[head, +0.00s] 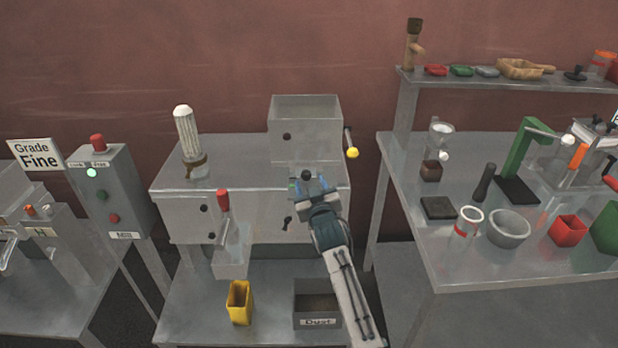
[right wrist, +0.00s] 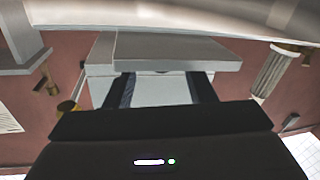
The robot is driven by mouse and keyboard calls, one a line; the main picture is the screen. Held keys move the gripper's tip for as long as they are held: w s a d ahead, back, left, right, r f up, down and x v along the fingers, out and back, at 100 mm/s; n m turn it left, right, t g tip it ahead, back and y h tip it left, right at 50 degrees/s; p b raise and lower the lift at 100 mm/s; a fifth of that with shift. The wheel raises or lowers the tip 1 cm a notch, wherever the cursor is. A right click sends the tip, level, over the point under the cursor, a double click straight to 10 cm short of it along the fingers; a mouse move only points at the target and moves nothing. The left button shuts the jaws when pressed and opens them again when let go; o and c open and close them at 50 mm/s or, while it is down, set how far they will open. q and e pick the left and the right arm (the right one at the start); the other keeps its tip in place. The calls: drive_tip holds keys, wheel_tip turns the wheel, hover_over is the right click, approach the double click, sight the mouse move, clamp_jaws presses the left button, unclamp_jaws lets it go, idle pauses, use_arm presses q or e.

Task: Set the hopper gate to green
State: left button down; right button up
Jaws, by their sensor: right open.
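The grey filler (head: 180,215) stands in the middle of the head view, with an open square hopper (head: 305,128) on top. A lever with a yellow ball (head: 352,153) sticks out at the hopper's right side. My right gripper (head: 312,186) is open, in front of the filler's right front below the hopper. Small green and black bits show beside it; the gripper covers part of that face, and I cannot tell a gate marking. In the right wrist view the two dark fingers (right wrist: 160,89) are apart, with a pale grey box face between and beyond them. My left gripper is not in view.
A red-handled lever (head: 223,199) and black knobs are on the filler's front. A white ribbed cylinder (head: 186,132) stands on top at left. A yellow cup (head: 239,302) and a "Dust" bin (head: 318,304) stand below. A mill (head: 115,190) is left; a crowded bench (head: 450,270) is right.

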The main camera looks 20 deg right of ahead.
sight(306, 175)
drive_tip(key=shift+w+a, duration=0.1)
drive_tip(key=shift+w, duration=0.6)
drive_tip(key=shift+w+a, duration=0.1)
drive_tip(key=shift+w, duration=0.45)
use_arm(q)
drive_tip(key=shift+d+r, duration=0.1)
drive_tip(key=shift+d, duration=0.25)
use_arm(e)
drive_tip(key=shift+d, duration=0.25)
